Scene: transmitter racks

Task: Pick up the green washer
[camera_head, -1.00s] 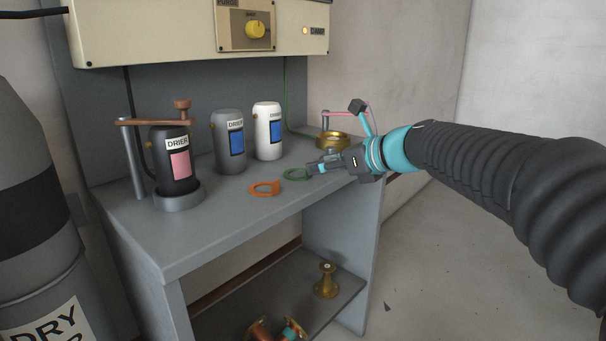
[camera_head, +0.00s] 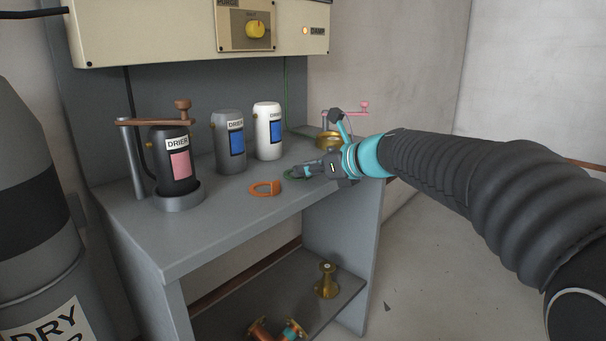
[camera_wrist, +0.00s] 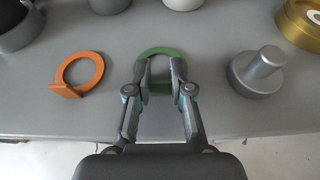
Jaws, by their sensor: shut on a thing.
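The green washer (camera_wrist: 160,51) is a flat ring on the grey bench top, and its far arc shows between and beyond my fingertips in the wrist view. My gripper (camera_wrist: 160,72) is shut on the washer, with a finger at each side of it. In the head view my gripper (camera_head: 303,172) is low over the bench, and only a bit of the green washer (camera_head: 288,175) shows past the fingers. The washer appears to be still at bench level; any gap under it cannot be told.
An orange washer with a tab (camera_wrist: 80,74) lies to the left. Black (camera_head: 175,160), grey (camera_head: 229,142) and white (camera_head: 268,131) drier canisters stand along the bench.

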